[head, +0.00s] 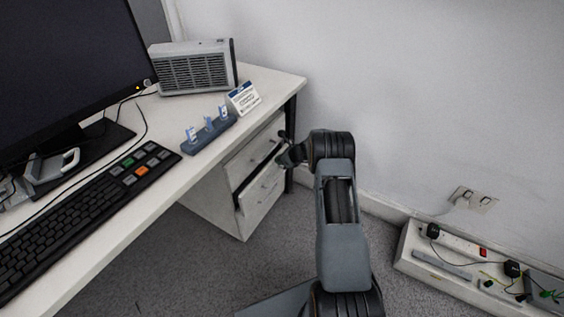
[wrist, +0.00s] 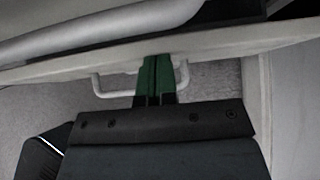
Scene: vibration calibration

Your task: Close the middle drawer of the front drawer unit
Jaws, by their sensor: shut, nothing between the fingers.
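The white drawer unit (head: 212,203) stands under the right end of the desk. Its middle drawer (head: 262,193) appears pulled out, with a dark gap behind its front's top edge; my gripper covers part of it. A drawer front's pale top edge (wrist: 215,47) crosses the wrist view, with a bar handle (wrist: 101,88) on its outer side. My gripper (head: 284,141) is at the right side of the drawer fronts. In the wrist view its green fingers (wrist: 158,75) are together and empty, reaching that edge near the handle. I cannot tell if they touch it.
The white desk (head: 170,118) carries a monitor (head: 65,60), keyboard (head: 85,205), grey vented box (head: 197,68), small blue holder (head: 208,133) and card (head: 243,98). A desk leg (head: 290,130) is close to my gripper. A box with power strips (head: 450,267) lies by the wall.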

